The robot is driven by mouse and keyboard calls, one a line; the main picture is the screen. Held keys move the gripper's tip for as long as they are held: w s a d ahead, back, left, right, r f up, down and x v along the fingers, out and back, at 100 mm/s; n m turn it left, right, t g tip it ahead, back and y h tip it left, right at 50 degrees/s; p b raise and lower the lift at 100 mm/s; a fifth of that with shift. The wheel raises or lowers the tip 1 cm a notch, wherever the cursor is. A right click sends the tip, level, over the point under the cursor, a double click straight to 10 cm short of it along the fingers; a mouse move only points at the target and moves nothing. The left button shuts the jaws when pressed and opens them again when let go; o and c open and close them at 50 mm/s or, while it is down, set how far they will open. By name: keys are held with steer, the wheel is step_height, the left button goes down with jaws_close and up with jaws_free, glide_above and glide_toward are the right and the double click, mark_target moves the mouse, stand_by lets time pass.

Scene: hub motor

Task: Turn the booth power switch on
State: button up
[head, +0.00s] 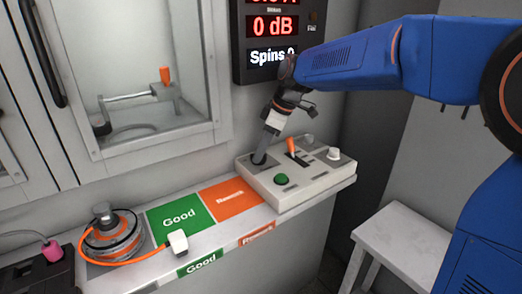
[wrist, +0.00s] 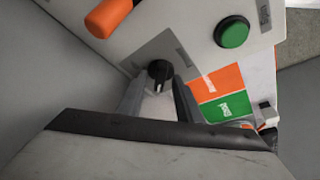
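A black rotary knob (wrist: 159,71) sits on a grey plate at one corner of the pale control box (head: 285,195); I take it as the power switch, though no label is legible. A light pointer mark shows on the knob. My gripper (head: 261,156) reaches down to that corner in the head view and mostly hides the knob there. In the wrist view my gripper (wrist: 160,82) has its two fingers apart, one on each side of the knob. I see narrow gaps beside the knob and cannot make out firm contact.
The box also carries an orange lever (head: 292,147), a green button (head: 281,180) and a white knob (head: 333,154). Green Good (head: 179,219) and orange (head: 233,197) pads lie left of it. A hub motor (head: 112,237) stands farther left. A lit display (head: 272,40) hangs above.

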jaws_close()
steer(key=shift+m, duration=0.3)
steer(key=m+t, duration=0.1)
steer(key=m, duration=0.2)
steer(key=shift+s+a+m+t+h, duration=0.2)
steer(key=shift+m+t+h, duration=0.1)
steer(key=shift+m+t, duration=0.1)
steer(key=m+t+h, duration=0.1)
steer(key=m, duration=0.3)
steer(key=m+h, duration=0.1)
steer(key=m, duration=0.3)
steer(key=shift+s+a+m+t+h, duration=0.1)
steer(key=shift+a+m+t+h, duration=0.1)
steer(key=shift+m+t+h, duration=0.2)
steer(key=shift+a+m+h, duration=0.1)
steer(key=shift+m+h, duration=0.8)
steer(key=shift+m, duration=1.4)
